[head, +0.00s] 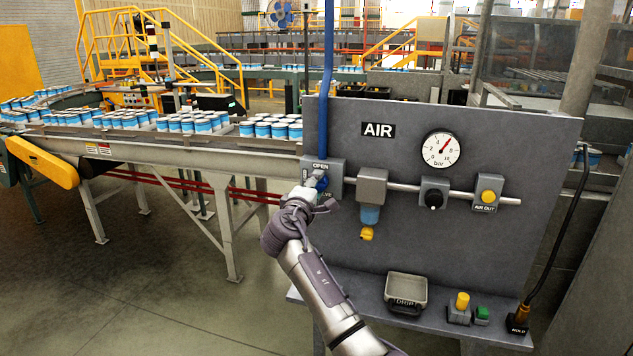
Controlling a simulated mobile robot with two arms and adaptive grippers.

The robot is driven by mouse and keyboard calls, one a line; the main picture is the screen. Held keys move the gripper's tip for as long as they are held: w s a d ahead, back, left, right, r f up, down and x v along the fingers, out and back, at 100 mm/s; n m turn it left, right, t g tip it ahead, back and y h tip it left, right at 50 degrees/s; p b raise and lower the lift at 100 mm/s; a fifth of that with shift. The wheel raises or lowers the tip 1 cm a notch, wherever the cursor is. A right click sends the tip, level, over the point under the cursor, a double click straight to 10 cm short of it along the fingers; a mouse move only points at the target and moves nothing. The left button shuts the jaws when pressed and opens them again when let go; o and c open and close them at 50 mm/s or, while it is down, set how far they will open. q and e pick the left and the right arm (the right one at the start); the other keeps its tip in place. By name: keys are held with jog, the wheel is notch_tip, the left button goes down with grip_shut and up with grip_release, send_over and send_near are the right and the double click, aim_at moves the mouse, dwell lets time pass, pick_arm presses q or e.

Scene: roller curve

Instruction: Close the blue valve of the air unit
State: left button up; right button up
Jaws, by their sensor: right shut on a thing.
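The air unit is a grey upright panel (400,255) with an AIR label. Its blue valve (322,182) sits at the panel's left edge, on a grey block marked OPEN, below a blue pipe (328,70). My right gripper (312,188) is at the valve and shut on its blue handle. The gripper and wrist hide much of the handle, so its exact angle is hard to tell. The pressure gauge (443,148) has its red needle pointing up and right. My left gripper is not in view.
Right of the valve are a filter with a yellow drain (367,233), a black knob (433,194) and a yellow AIR OUT knob (487,195). A drip tray (407,293) and buttons sit on the ledge below. A roller conveyor with cans (200,123) runs at the left.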

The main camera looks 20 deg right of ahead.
jog(key=shift+r+n, duration=0.1)
jog(key=shift+n, duration=0.3)
jog(key=o, duration=1.1)
jog(key=shift+o, duration=0.2)
jog(key=shift+a, duration=0.1)
jog(key=v, duration=1.2)
